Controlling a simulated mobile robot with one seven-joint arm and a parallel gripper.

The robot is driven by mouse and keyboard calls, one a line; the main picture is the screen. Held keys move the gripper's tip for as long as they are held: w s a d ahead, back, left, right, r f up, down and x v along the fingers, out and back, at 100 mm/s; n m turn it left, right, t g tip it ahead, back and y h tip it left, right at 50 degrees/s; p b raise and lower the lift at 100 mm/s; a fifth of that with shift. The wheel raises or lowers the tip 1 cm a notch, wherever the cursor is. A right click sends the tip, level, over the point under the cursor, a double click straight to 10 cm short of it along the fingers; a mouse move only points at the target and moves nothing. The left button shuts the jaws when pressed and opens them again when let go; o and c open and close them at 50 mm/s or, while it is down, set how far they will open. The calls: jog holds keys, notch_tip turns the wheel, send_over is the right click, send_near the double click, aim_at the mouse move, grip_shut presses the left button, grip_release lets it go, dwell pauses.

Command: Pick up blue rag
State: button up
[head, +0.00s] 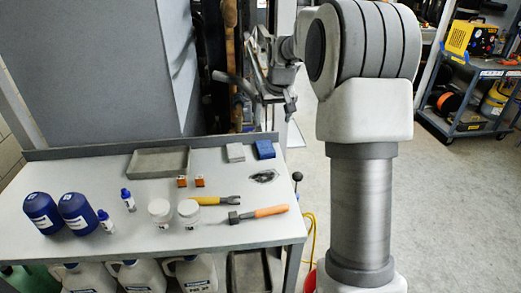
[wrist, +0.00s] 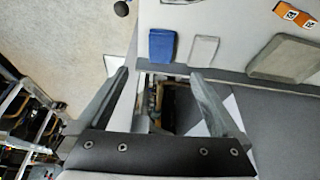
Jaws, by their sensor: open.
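The blue rag (head: 265,149) lies flat on the white table near its back right corner, just right of a light grey rag (head: 235,152). In the wrist view the blue rag (wrist: 162,45) is ahead of the fingers, with the grey rag (wrist: 203,51) to its right. My gripper (wrist: 160,82) is open and empty, its two fingers spread wide. In the head view my gripper (head: 272,85) is up behind the table's back edge, above and apart from the blue rag.
A grey tray (head: 160,163) and orange blocks (head: 190,182) sit left of the rags. A dark cable coil (head: 263,177), hammer (head: 258,213), jars, and blue bottles (head: 42,212) share the table (head: 130,235). A tall grey cabinet (head: 90,70) stands behind. A cart (head: 470,110) is at right.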

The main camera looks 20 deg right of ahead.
jog(key=b, duration=0.1)
send_near(266, 148)
jog(key=x, duration=0.3)
jog(key=shift+s+f, duration=0.15)
jog(key=shift+s, duration=0.1)
jog(key=x, duration=0.5)
jog(key=shift+a+f+b, duration=0.1)
jog(key=shift+a+b, duration=0.05)
jog(key=shift+b, duration=0.25)
jog(key=c, duration=1.2)
jog(key=shift+c, duration=0.2)
jog(key=shift+r, duration=0.65)
jog(key=r, duration=0.2)
jog(key=d+r, duration=0.1)
jog(key=shift+s+r+p, duration=0.3)
jog(key=shift+s+p, duration=0.05)
jog(key=s+d+r, duration=0.6)
jog(key=s+d, duration=0.1)
jog(key=shift+s+d+p, duration=0.2)
jog(key=shift+p, duration=0.15)
